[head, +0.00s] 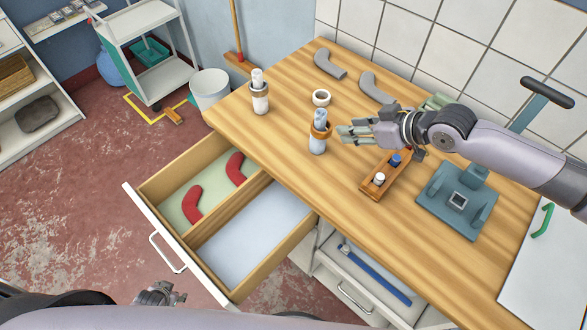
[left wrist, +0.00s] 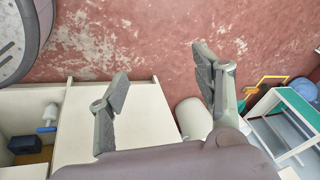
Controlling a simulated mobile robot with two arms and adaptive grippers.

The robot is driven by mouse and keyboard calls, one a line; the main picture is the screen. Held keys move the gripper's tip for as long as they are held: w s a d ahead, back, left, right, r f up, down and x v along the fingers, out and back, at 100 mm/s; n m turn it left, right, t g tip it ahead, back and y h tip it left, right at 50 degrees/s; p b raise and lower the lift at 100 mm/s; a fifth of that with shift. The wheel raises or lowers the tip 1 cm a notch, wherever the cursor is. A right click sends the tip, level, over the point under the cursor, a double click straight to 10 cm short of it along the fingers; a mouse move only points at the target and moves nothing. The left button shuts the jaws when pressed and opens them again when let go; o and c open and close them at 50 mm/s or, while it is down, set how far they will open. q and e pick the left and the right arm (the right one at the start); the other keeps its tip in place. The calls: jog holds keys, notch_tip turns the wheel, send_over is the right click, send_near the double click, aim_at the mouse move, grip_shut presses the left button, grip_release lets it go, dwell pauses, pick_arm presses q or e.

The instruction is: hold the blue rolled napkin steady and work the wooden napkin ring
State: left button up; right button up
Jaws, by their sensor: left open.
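The blue rolled napkin (head: 318,145) stands upright on the wooden counter in the head view. My right gripper (head: 342,133) comes in from the right. Its fingers look parted and empty, with the tips just right of the ring; I cannot tell whether they touch it. My left gripper (head: 158,295) is low at the left, in front of the drawer and far from the napkin. In the left wrist view, the left gripper (left wrist: 160,65) is open and empty above the floor.
A wooden block with bottles (head: 372,187) and a teal device (head: 458,200) are to the right. An open drawer (head: 152,215) with red curved pieces juts out at the front left.

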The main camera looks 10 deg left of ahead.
pick_arm(q)
jog(key=w+a+r+t+y, duration=0.1)
jog(key=w+a+r+t, duration=0.2)
jog(key=w+a+r, duration=1.2)
jog(key=w+a+r+m+t, duration=0.1)
jog(key=w+a+r, duration=0.1)
jog(key=w+r, duration=0.55)
jog(key=w+a+r+m+t, duration=0.15)
jog(key=w+r, duration=0.25)
jog(key=r, duration=0.7)
jog(key=n+t+h, duration=0.1)
jog(key=t+h, duration=0.3)
jog(key=h, duration=0.3)
send_near(315, 144)
jog(key=x, duration=1.1)
jog(key=shift+w+d+f, duration=0.1)
jog(key=shift+w, duration=0.2)
